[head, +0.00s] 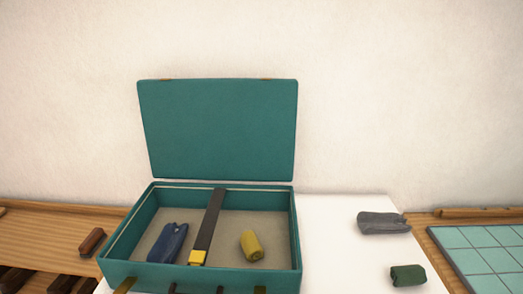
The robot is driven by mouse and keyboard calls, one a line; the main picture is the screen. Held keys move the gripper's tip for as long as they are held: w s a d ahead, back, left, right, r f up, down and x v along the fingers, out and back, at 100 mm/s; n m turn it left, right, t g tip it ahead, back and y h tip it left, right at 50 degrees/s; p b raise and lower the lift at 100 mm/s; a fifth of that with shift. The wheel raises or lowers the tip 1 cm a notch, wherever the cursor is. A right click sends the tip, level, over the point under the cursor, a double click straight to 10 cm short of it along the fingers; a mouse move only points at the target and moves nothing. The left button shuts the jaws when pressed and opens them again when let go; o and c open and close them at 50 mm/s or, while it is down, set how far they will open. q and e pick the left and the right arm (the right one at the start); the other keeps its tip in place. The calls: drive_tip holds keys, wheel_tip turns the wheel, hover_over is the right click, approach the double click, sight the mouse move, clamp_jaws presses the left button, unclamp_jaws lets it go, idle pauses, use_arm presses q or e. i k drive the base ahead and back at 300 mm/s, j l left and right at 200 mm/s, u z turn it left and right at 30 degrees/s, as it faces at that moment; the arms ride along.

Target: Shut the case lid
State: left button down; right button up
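A teal case (200,273) stands open on a white surface at the lower left of the middle. Its lid (217,130) is raised, standing nearly upright at the back in front of the wall. Inside the case lie a blue folded cloth (168,243) on the left and a yellow roll (251,245) on the right. A dark strap (209,222) with a yellow buckle (198,257) runs between them from back to front. The case's front bottom is cut off by the picture edge. Neither of my grippers shows in the head view.
On the white surface (335,240) right of the case lie a grey cloth bundle (382,223) and a dark green roll (408,275). A teal tiled board (485,250) is at the far right. A brown wooden piece (91,242) lies on the wooden surface at left.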

sight(226, 129)
drive_tip(key=z, duration=0.15)
drive_tip(key=i+j+z, duration=0.1)
drive_tip(key=j+z, duration=0.35)
drive_tip(key=j, duration=0.15)
drive_tip(key=j+z, duration=0.45)
drive_tip(key=j, duration=0.15)
